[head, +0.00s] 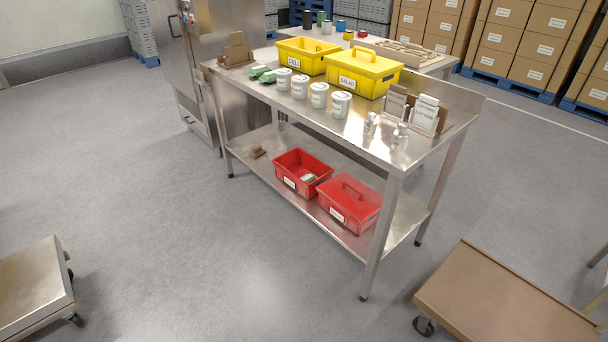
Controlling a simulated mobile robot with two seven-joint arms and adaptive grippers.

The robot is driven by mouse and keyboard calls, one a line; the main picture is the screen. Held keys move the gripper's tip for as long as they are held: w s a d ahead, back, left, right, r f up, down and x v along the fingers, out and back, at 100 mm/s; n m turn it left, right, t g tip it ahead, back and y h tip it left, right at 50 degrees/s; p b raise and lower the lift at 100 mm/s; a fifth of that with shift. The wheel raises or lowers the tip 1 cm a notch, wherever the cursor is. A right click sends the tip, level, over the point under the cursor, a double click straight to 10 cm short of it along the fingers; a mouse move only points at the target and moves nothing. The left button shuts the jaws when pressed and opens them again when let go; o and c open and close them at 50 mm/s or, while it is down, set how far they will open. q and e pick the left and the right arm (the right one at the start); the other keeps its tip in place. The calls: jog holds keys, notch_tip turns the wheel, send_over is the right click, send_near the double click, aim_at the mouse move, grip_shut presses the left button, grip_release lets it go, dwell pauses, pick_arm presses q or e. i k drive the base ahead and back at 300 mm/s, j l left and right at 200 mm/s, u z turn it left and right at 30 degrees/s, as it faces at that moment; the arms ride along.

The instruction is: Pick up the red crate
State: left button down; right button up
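Two red crates are on the lower shelf of a steel table. The left red crate (302,175) is open at the top, with a white label on its front and a small green and white item inside. The right red crate (349,203) has a closed top with a handle and a white label on its front. The two stand side by side, near the shelf's front edge. Neither of my grippers is in view.
A brown cart (500,305) stands front right, a steel cart (33,285) front left. The floor before the table is clear.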

aim_at(295, 162)
jog(key=i+j, duration=0.15)
jog(key=i, duration=0.35)
jog(key=i+j, duration=0.1)
jog(key=i, duration=0.45)
jog(key=i+j, duration=0.15)
jog(key=i, duration=0.35)
jog(key=i+j, duration=0.1)
jog(key=i, duration=0.45)
jog(key=i+z, duration=0.15)
jog(key=z, duration=0.2)
jog(key=i+j+z, duration=0.15)
jog(key=z, duration=0.2)
jog(key=i+j+z, duration=0.15)
jog(key=z, duration=0.65)
